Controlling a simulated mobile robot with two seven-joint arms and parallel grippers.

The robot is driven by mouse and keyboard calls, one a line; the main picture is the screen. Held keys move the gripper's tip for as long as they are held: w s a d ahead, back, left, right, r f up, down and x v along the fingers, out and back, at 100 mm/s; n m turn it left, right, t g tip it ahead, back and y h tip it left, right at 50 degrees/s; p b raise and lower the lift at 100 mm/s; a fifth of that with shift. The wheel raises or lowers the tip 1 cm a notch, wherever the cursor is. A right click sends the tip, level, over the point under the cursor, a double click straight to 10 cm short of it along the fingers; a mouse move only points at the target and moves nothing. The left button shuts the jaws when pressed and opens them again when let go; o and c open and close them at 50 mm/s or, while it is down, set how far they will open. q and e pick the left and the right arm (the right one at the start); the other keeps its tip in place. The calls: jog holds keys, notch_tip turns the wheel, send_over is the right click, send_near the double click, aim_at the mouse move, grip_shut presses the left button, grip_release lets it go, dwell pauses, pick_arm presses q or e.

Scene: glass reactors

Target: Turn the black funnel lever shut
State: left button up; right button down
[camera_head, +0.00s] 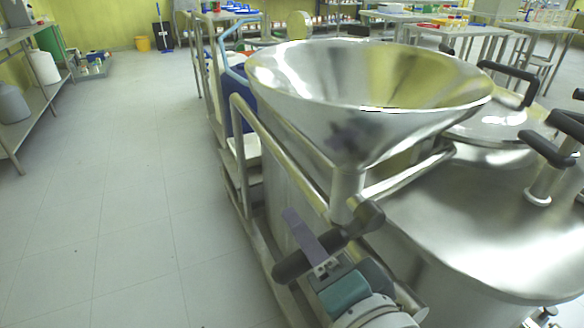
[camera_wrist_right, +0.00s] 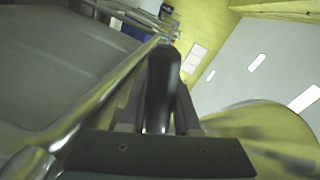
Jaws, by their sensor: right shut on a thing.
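The large steel funnel (camera_head: 365,125) sits above the steel vessel, its neck pointing down. The black funnel lever (camera_head: 292,266) sticks out from the valve below the neck (camera_head: 345,190) toward the lower left, over the side of the vessel. My right gripper (camera_head: 318,250) comes from the lower right and is shut on the lever around its middle. In the right wrist view the black lever (camera_wrist_right: 162,75) stands between the two fingers, its rounded end pointing away. My left gripper is in neither view.
A steel rail (camera_head: 270,145) runs along the platform beside the funnel. The vessel top (camera_head: 480,225) with black-handled clamps and a lid lies to the right. The tiled floor (camera_head: 120,200) on the left is clear. A shelf with jugs (camera_head: 45,68) stands far left.

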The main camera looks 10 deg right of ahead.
jog(key=r+m, duration=0.1)
jog(key=r+m+p, duration=0.1)
jog(key=m, duration=0.1)
jog(key=shift+s+a+r+y, duration=0.1)
jog(key=shift+a+r+y, duration=0.2)
jog(key=shift+y, duration=0.1)
dwell(0.4)
jog(key=c, duration=0.6)
grip_release()
jog(key=p+v, duration=0.1)
jog(key=v, duration=0.9)
jog(key=shift+r+p, duration=0.15)
jog(key=shift+p, duration=0.2)
